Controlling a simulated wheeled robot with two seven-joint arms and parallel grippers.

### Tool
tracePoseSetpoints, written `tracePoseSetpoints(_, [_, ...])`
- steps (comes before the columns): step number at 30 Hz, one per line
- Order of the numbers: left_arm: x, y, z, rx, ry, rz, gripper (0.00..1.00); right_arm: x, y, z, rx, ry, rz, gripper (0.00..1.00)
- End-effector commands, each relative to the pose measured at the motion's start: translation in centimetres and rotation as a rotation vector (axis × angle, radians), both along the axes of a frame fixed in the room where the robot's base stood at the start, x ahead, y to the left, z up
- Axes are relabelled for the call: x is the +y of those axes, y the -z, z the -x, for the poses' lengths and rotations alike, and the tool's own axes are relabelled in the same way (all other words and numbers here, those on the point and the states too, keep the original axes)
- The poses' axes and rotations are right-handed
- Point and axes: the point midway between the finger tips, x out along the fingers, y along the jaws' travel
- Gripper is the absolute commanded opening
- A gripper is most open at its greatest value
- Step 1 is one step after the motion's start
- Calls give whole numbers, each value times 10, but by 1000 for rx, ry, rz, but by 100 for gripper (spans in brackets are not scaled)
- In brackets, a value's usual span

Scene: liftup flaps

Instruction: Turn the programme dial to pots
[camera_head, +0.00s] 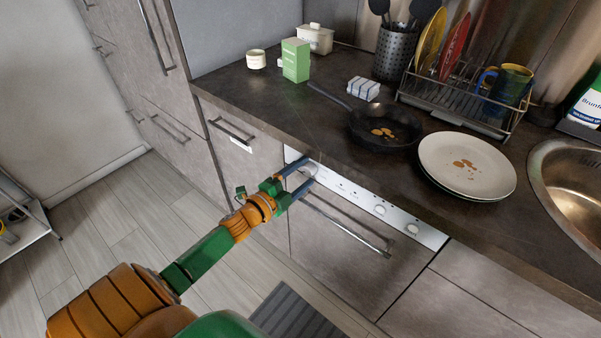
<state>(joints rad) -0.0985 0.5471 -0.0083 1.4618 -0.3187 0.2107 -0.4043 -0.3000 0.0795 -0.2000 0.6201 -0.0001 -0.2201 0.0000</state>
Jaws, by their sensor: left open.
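The white control panel (347,192) runs along the top of the dishwasher front, just under the counter edge. Its programme dial (312,170) shows partly, at the panel's left end, between the fingers of my left gripper (308,174). The gripper's two blue fingers are apart, one on each side of the dial. I cannot tell whether they touch it, and the dial's setting is too small to read. My right gripper is not in view.
The dishwasher door (345,250) is shut, with a bar handle (345,225) below the panel. On the counter (265,95) stand a frying pan (385,140), stacked plates (467,162), a dish rack (455,115) and a green box (295,60). A sink (575,190) is at right.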

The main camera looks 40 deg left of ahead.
Motion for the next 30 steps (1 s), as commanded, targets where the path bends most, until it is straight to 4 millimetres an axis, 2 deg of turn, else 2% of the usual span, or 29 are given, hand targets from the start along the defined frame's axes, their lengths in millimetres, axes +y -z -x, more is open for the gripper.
tracePoseSetpoints(12, [7,-3,64,3,0,1,75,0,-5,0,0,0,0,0])
tracePoseSetpoints(16, [8,-4,70,1,-1,0,75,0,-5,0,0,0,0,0])
tracePoseSetpoints(27, [8,-3,69,5,-3,3,75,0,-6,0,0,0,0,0])
tracePoseSetpoints(29, [11,9,72,45,-29,37,75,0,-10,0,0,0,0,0])
tracePoseSetpoints(30, [16,26,76,101,-68,86,75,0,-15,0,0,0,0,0])
